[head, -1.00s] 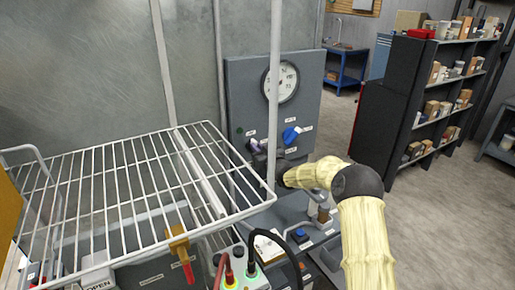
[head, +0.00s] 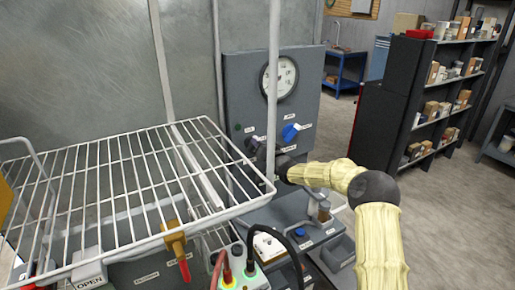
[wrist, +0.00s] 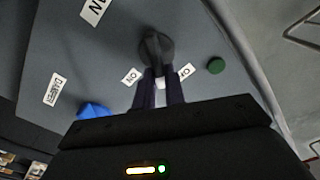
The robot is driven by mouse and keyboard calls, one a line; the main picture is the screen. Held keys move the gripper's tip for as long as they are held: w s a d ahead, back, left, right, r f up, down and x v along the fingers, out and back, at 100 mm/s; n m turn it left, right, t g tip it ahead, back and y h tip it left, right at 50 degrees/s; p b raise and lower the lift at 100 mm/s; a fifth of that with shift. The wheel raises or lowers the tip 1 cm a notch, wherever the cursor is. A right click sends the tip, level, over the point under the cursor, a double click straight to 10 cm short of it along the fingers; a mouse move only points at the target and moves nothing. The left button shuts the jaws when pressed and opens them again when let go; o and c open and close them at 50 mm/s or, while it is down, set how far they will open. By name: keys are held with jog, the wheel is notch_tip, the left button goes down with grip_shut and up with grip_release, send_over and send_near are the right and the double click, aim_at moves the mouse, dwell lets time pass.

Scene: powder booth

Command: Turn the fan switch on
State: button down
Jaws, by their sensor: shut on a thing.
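The fan switch (wrist: 157,46) is a dark grey knob on a round base on the grey control panel (head: 236,88). In the wrist view my gripper (wrist: 160,78) has its two dark fingers shut on this knob, with a small white part showing between them. In the head view my gripper (head: 256,148) is at the panel's lower left, partly behind a white rack post, and the switch is mostly hidden there.
A blue knob (head: 290,132) with a damper label and a green button (wrist: 216,66) flank the switch. A round gauge (head: 280,79) is above. A white wire rack (head: 110,190) stands close at the left. A box with cables (head: 240,278) is below.

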jog(key=shift+w+d+f+m+b, duration=0.15)
jog(key=shift+f+m+b, duration=0.15)
jog(key=shift+m+b, duration=1.25)
jog(key=shift+d+f+m+b, duration=0.2)
jog(key=shift+m+b, duration=0.55)
jog(key=shift+m, duration=1.5)
jog(key=shift+w+d+f+m+b, duration=0.1)
jog(key=shift+f+m+b, duration=0.25)
jog(key=shift+m+b, duration=1.2)
jog(key=shift+m+p, duration=0.4)
jog(key=shift+m, duration=0.05)
jog(key=c, duration=1.5)
grip_release()
jog(key=shift+o, duration=0.2)
jog(key=shift+s, duration=0.1)
jog(key=b+v, duration=0.4)
jog(key=v, duration=1.3)
jog(key=shift+d, duration=0.2)
